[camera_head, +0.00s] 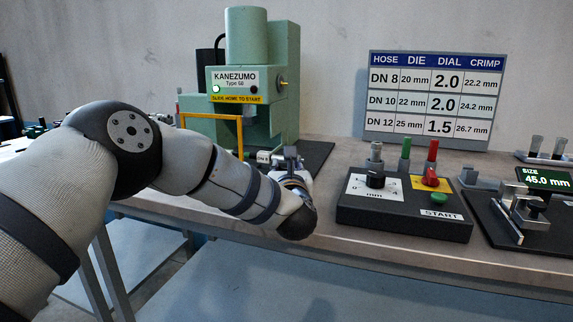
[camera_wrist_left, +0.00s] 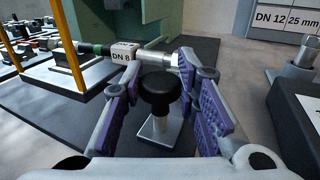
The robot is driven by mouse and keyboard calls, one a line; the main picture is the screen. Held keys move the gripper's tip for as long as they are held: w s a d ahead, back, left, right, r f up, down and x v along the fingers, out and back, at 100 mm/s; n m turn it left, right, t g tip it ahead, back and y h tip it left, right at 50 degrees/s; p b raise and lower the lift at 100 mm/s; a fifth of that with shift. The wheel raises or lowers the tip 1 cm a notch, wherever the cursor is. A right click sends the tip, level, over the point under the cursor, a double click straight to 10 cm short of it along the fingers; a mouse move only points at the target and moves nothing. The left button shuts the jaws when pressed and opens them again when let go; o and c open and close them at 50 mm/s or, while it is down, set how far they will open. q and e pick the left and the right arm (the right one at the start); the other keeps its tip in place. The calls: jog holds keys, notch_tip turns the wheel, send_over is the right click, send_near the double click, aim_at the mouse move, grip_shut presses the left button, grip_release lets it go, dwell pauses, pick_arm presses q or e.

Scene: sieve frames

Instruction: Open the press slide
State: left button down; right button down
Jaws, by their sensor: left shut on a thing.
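The green press (camera_head: 240,75) stands at the back of the bench and carries a "SLIDE HOME TO START" label. In the left wrist view a black knob (camera_wrist_left: 159,92) stands on a flat metal plate (camera_wrist_left: 158,130), apparently the press slide's handle. My left gripper (camera_wrist_left: 164,98) has its purple-padded fingers on either side of this knob and is shut on it. In the head view my left gripper (camera_head: 291,165) is in front of the press, and my wrist hides the knob. A hose with a "DN 8" tag (camera_wrist_left: 122,54) and metal end lies just beyond the knob. My right gripper is not in view.
A yellow frame (camera_head: 211,115) stands at the press front. To the right is a black control box (camera_head: 405,213) with a dial, red switch and green button. A gauge stand (camera_head: 525,215) is farther right. A chart (camera_head: 428,100) stands behind. More hoses (camera_wrist_left: 27,50) lie at left.

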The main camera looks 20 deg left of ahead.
pick_arm(q)
jog(key=shift+s, duration=0.35)
jog(key=shift+f, duration=0.1)
jog(key=c, duration=1.2)
grip_release()
jog(key=shift+c, duration=0.2)
jog(key=v, duration=1.2)
